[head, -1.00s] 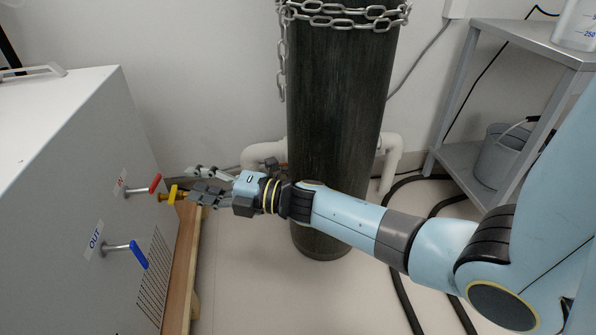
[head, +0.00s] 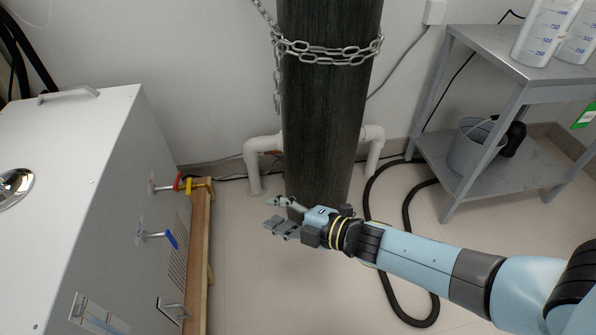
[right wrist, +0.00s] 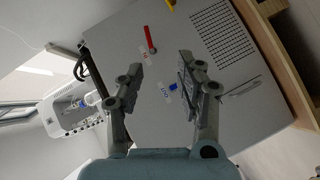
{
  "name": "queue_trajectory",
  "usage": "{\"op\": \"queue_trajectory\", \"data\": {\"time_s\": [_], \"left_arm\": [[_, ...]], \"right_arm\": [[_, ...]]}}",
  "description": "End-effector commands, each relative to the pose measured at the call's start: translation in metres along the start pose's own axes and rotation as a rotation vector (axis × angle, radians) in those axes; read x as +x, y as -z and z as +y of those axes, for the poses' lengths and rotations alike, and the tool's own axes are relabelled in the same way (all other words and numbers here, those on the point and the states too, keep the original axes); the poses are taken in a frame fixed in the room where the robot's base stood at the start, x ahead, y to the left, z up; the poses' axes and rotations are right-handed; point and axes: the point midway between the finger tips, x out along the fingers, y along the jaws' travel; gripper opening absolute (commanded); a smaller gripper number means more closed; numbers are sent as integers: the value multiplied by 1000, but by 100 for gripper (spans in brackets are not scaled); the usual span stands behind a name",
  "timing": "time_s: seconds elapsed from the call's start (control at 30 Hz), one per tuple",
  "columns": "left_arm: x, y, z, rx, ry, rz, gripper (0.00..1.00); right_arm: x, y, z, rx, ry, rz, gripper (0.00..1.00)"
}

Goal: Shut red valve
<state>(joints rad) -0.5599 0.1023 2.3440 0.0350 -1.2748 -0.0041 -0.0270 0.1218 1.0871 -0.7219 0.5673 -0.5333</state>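The red valve (head: 177,181) is a small red lever on a metal stem from the white cabinet's side, beside a small label. It also shows in the right wrist view (right wrist: 150,40), top centre, beyond the fingertips. A blue valve (head: 172,240) is lower and nearer, and also shows between my fingers in the right wrist view (right wrist: 172,87). My right gripper (head: 274,212) is open and empty, to the right of the valves, apart from them. My left gripper is out of view.
The white cabinet (head: 75,150) fills the left, with a wooden board (head: 198,250) along its base. A dark chained cylinder (head: 325,120) stands behind my right gripper. A grey shelf (head: 520,165) and black hose (head: 375,210) are at right. Floor between cabinet and cylinder is clear.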

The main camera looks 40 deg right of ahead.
Motion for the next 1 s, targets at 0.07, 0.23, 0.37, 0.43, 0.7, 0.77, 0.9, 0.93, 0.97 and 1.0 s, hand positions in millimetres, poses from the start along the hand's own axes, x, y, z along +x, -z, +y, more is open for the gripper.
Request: {"op": "queue_trajectory", "data": {"time_s": [0.07, 0.23, 0.37, 0.43, 0.7, 0.77, 0.9, 0.93, 0.97, 1.0], "left_arm": [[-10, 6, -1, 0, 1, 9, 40], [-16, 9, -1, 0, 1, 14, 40], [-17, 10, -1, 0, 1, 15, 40], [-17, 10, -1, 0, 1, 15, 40], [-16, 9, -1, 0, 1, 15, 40], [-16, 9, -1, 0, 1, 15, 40], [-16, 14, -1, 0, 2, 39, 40], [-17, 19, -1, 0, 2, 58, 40], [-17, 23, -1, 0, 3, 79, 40], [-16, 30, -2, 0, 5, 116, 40]], "right_arm": [[-8, 0, 0, 29, 13, -22, 37], [-17, -3, -8, 68, 34, -53, 37], [-20, -4, -11, 79, 40, -62, 37], [-20, -5, -12, 80, 41, -63, 37], [-20, -5, -12, 79, 41, -62, 37], [-20, -5, -12, 79, 41, -62, 37], [-20, -5, -12, 76, 41, -63, 37], [-20, -5, -12, 75, 41, -64, 37], [-19, -5, -10, 75, 37, -65, 37], [-18, -5, -6, 75, 29, -65, 37]]}}
